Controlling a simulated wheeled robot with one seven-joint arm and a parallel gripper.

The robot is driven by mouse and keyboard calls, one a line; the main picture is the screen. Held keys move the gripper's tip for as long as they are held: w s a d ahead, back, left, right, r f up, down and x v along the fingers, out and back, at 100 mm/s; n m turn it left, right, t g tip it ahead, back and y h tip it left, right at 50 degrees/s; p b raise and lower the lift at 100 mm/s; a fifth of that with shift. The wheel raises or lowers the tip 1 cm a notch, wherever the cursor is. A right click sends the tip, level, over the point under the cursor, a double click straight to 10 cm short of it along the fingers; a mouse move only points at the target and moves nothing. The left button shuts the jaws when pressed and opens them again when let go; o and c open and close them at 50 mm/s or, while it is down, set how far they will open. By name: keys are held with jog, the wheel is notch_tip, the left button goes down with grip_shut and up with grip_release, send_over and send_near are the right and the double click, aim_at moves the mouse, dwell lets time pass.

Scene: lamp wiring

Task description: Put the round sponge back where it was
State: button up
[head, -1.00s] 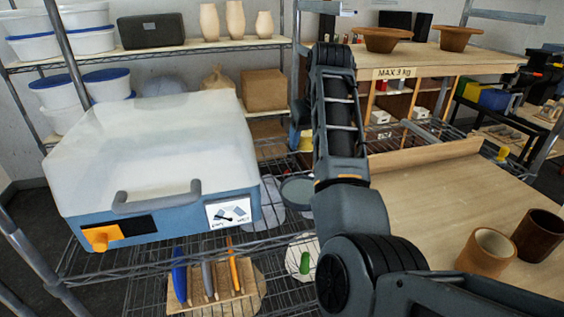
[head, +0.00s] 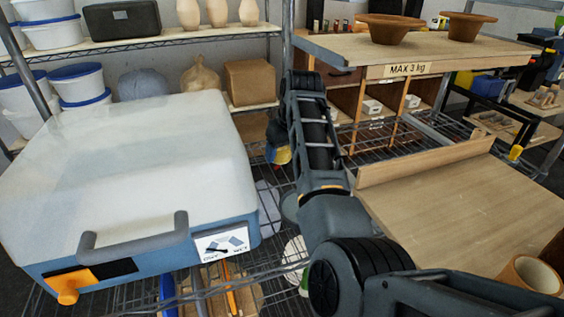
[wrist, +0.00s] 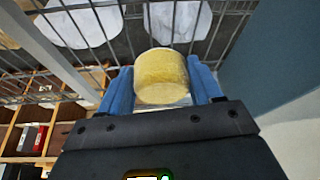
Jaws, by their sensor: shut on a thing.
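My gripper (wrist: 160,92) is shut on a round yellow sponge (wrist: 160,72), with one blue finger on each side of it. In the head view the sponge (head: 283,155) shows as a small yellow patch beyond my arm, right of the damp box with the white lid (head: 120,165). Most of the gripper is hidden behind my arm there. In the wrist view, wire shelf bars and pale rounded shapes lie beyond the sponge, which appears clear of them.
A wooden board (head: 455,205) with a raised back edge lies to the right, with a clay cup (head: 530,275) on it. Above it is a shelf marked MAX 3 kg (head: 408,69) holding brown bowls. Tools stand on the lower wire shelf.

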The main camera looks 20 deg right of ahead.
aim_at(283, 163)
jog(key=shift+f, duration=2.05)
jog(key=shift+f, duration=0.15)
jog(key=o, duration=1.1)
jog(key=v, duration=1.2)
